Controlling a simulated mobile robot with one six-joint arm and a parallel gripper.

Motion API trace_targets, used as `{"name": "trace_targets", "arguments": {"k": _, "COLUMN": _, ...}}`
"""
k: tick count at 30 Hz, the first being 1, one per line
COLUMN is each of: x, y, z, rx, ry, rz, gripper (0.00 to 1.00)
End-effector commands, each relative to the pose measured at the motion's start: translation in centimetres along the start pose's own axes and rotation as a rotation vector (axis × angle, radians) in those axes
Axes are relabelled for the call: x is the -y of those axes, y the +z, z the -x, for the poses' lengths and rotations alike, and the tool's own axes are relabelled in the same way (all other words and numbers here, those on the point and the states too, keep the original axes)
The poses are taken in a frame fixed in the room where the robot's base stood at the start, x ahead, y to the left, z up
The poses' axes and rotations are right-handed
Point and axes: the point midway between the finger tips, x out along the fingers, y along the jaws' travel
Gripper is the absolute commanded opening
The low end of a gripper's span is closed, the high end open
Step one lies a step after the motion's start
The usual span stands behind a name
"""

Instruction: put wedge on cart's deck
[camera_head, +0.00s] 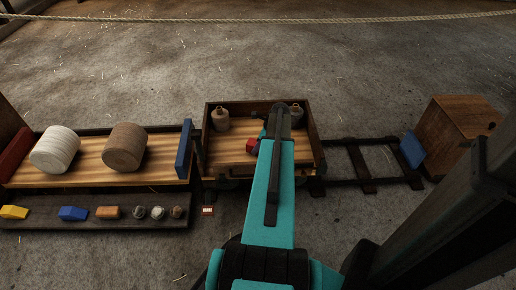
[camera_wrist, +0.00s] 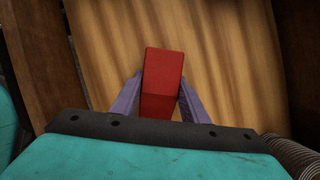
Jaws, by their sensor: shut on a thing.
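My gripper (camera_wrist: 160,97) is shut on a red wedge (camera_wrist: 162,77), with one purple finger on each side of it. The wedge also shows in the head view (camera_head: 251,146), partly hidden by my arm. It is over the wooden deck of the cart (camera_head: 228,158); the wrist view shows the deck's boards (camera_wrist: 225,60) behind it. I cannot tell whether the wedge touches the deck.
Two small jugs stand at the cart's back corners, one left (camera_head: 221,120), one right (camera_head: 296,113). Left is a platform with a white roll (camera_head: 55,149) and a brown roll (camera_head: 124,147). A lower shelf (camera_head: 98,225) holds several small pieces. Rails (camera_head: 358,165) run right to a wooden box (camera_head: 452,131).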

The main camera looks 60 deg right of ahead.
Motion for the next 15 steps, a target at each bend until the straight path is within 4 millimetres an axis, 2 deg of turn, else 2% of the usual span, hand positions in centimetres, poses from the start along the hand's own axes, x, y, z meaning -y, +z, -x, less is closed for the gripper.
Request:
{"name": "trace_targets", "arguments": {"k": 3, "x": 0.04, "y": -0.31, "z": -0.87, "rx": 0.001, "ry": 0.0, "rz": 0.001, "gripper": 0.14}}
{"name": "trace_targets", "arguments": {"k": 15, "x": 0.01, "y": -0.31, "z": -1.0, "rx": 0.001, "ry": 0.0, "rz": 0.002, "gripper": 0.14}}
